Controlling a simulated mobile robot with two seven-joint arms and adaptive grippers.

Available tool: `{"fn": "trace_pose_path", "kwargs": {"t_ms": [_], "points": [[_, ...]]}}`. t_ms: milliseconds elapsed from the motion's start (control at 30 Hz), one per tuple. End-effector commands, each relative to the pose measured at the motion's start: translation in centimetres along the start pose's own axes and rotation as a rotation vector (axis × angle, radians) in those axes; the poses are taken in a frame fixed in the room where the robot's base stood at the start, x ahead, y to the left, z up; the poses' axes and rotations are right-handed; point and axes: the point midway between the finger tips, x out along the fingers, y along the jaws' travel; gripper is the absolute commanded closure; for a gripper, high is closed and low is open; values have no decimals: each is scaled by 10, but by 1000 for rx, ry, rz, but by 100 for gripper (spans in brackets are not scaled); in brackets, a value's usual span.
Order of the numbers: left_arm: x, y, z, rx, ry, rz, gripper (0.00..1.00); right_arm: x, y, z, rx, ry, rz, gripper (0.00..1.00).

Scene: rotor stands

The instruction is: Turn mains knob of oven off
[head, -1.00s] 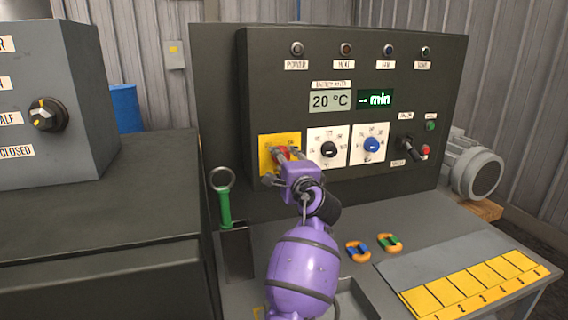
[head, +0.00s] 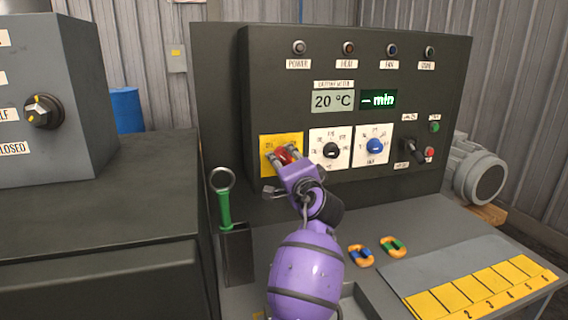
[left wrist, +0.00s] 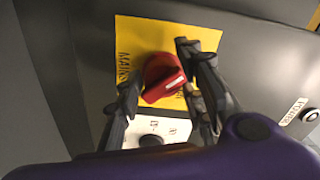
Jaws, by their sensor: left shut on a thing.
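The red mains knob (head: 290,151) sits on a yellow plate (head: 268,142) at the lower left of the oven's control panel (head: 345,50). My left gripper (head: 285,157) is at the knob, with a finger on either side of it and its purple wrist tilted. In the left wrist view, the red knob (left wrist: 158,72) with its pale pointer mark sits between the dark fingers of the left gripper (left wrist: 160,80). The yellow plate (left wrist: 130,35) carries the lettering "MAINS". The gripper partly covers the knob and plate in the head view. My right gripper is not in view.
A black knob (head: 331,150) and a blue knob (head: 374,146) sit close to the right on white dials. A green-handled tool (head: 224,205) stands left of my arm. Two coloured links (head: 393,247) lie on the bench. A grey box with a knob (head: 43,110) stands at left.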

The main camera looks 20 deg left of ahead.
Motion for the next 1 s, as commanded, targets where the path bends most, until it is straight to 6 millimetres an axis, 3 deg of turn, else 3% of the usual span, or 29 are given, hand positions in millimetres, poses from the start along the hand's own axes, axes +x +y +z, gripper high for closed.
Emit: {"fn": "trace_pose_path", "kwargs": {"t_ms": [33,200,233,300,767,867,1000], "points": [[-2,8,-4,-9,8,15,90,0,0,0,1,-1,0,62],[-2,8,-5,-8,10,14,90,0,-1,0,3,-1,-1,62],[-2,8,-5,-8,11,14,61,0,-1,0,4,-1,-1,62],[-2,7,-5,-7,12,13,53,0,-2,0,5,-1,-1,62],[-2,2,-3,-2,8,4,53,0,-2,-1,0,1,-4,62],[-7,2,-3,-2,8,4,53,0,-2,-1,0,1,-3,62],[-28,2,-3,-5,9,5,53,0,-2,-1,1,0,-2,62]]}}
